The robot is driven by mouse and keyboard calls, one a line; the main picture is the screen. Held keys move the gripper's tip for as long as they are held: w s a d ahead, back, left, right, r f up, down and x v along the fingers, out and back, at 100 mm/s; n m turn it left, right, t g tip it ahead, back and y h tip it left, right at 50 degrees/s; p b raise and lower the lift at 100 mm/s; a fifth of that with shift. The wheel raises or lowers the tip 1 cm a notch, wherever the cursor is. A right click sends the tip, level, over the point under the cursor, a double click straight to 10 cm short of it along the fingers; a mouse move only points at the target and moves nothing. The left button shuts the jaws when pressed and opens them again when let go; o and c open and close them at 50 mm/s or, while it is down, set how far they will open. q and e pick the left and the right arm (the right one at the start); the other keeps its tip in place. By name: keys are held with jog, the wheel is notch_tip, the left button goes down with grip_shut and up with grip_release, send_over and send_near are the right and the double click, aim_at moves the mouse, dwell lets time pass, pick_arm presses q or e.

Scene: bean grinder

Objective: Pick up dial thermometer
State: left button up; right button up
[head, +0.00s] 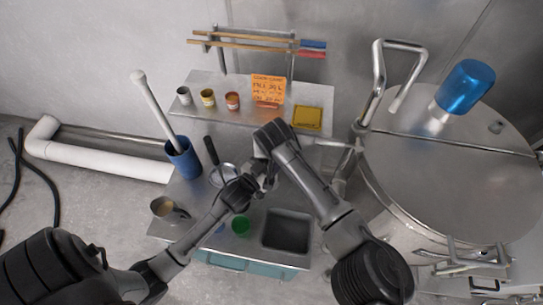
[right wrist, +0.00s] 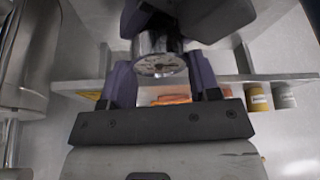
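The dial thermometer (right wrist: 160,64) shows in the right wrist view as a round metal dial with a pale face. It is held up off the surfaces. My left gripper (right wrist: 178,22) shows as dark and purple parts directly behind the dial and appears shut on it. My right gripper (right wrist: 162,82) has its two fingers apart, one on each side of the dial; whether they press on it I cannot tell. In the head view my left gripper (head: 254,186) and my right gripper (head: 266,172) meet above the worktable, and they hide the thermometer there.
Several small cans (head: 208,97), an orange sign (head: 267,89) and a yellow pad (head: 307,118) are on the back shelf. A large metal vessel (head: 450,190) stands right.

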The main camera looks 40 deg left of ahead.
jog(key=c, duration=0.5)
jog(key=shift+o, duration=0.2)
jog(key=shift+r, duration=0.1)
notch_tip(320, 180, up, 10)
dwell(0.3)
pick_arm(q)
jog(key=o, duration=1.2)
jog(key=shift+r, duration=0.1)
notch_tip(320, 180, up, 10)
jog(key=shift+f, duration=0.1)
